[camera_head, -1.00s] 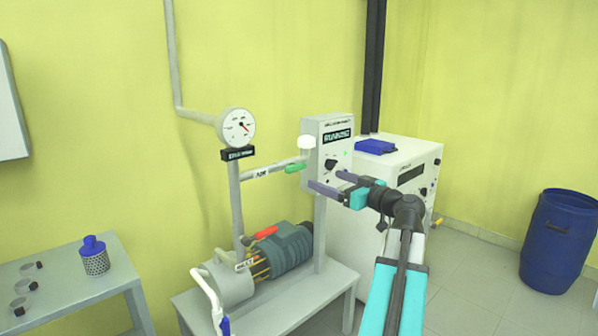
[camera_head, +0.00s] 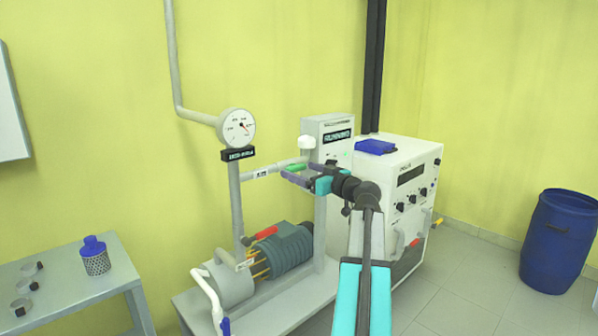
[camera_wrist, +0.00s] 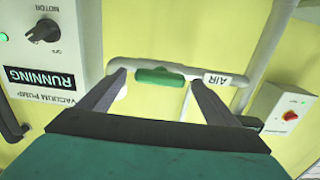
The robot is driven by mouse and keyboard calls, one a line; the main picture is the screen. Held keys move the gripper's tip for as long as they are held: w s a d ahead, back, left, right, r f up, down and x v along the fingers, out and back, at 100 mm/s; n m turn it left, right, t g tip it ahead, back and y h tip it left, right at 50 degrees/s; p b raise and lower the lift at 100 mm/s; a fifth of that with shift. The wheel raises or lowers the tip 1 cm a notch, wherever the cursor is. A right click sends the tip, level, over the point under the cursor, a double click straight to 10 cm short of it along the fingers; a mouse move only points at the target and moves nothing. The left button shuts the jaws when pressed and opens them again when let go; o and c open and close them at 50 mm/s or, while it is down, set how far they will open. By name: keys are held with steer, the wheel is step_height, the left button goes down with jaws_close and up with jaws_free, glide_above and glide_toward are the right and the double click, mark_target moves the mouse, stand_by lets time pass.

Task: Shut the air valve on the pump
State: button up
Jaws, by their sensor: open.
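The air valve's green handle (camera_head: 297,167) sits on the horizontal pipe labelled AIR, lying along the pipe. In the wrist view the handle (camera_wrist: 160,77) lies just beyond and between the two finger tips, with the AIR label (camera_wrist: 217,79) to its right. My gripper (camera_head: 283,170) is open, its fingers around the handle's height in the head view. It also shows in the wrist view (camera_wrist: 155,77); contact with the handle cannot be told. The pump (camera_head: 280,250) stands on a low bench below, with a red handle (camera_head: 265,232) on it.
A pump control box (camera_head: 327,130) reading RUNNING in the wrist view (camera_wrist: 40,80) stands beside the valve. A dial gauge (camera_head: 237,127) is on the pipe to the left. A white cabinet (camera_head: 380,180) is at right, and a blue barrel (camera_head: 557,240) stands farther right.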

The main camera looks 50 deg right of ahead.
steer(key=shift+w, duration=0.7)
steer(key=c, duration=1)
steer(key=shift+c, duration=0.3)
